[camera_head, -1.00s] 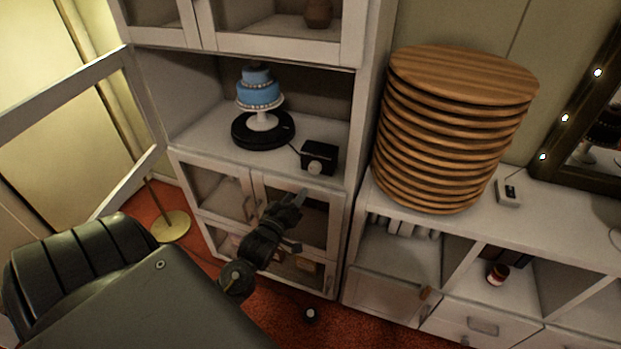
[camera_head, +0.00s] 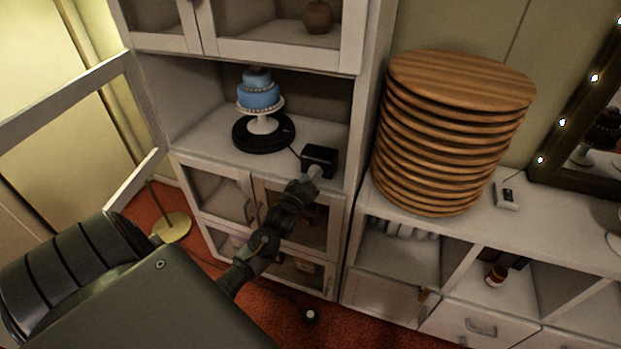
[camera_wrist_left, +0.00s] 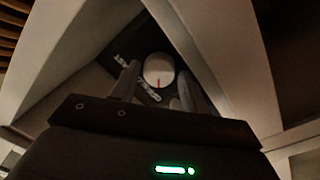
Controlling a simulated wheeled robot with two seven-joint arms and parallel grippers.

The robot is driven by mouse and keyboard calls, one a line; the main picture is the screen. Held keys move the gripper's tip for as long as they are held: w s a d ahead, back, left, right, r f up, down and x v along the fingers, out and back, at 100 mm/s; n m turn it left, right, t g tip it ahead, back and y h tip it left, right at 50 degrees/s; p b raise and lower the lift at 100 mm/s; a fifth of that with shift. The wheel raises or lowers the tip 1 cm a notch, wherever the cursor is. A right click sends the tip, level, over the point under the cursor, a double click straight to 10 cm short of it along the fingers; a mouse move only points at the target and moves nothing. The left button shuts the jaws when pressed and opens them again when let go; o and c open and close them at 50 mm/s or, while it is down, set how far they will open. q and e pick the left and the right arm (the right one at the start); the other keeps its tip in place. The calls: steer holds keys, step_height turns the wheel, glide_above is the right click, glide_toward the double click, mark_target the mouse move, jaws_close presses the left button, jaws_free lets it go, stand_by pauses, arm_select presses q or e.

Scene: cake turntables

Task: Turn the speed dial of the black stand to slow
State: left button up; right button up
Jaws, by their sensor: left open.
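The black turntable stand (camera_head: 243,137) sits on the open cabinet shelf, with a blue tiered cake on a white pedestal on it. A cord joins it to a black control box (camera_head: 321,155) at the shelf's front right. My left gripper (camera_head: 315,173) is right in front of the box and hides the dial in the head view. Its open fingers (camera_wrist_left: 156,88) are to either side of the dial; contact cannot be told.
A tall stack of round wooden boards (camera_head: 450,130) stands on the white counter to the right. A small white box with a black switch (camera_head: 507,196) lies beyond it. An open glass door (camera_head: 70,95) is at the left. Cabinet doors (camera_head: 300,215) are below the shelf.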

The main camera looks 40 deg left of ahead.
arm_select(q)
steer(key=c, duration=0.7)
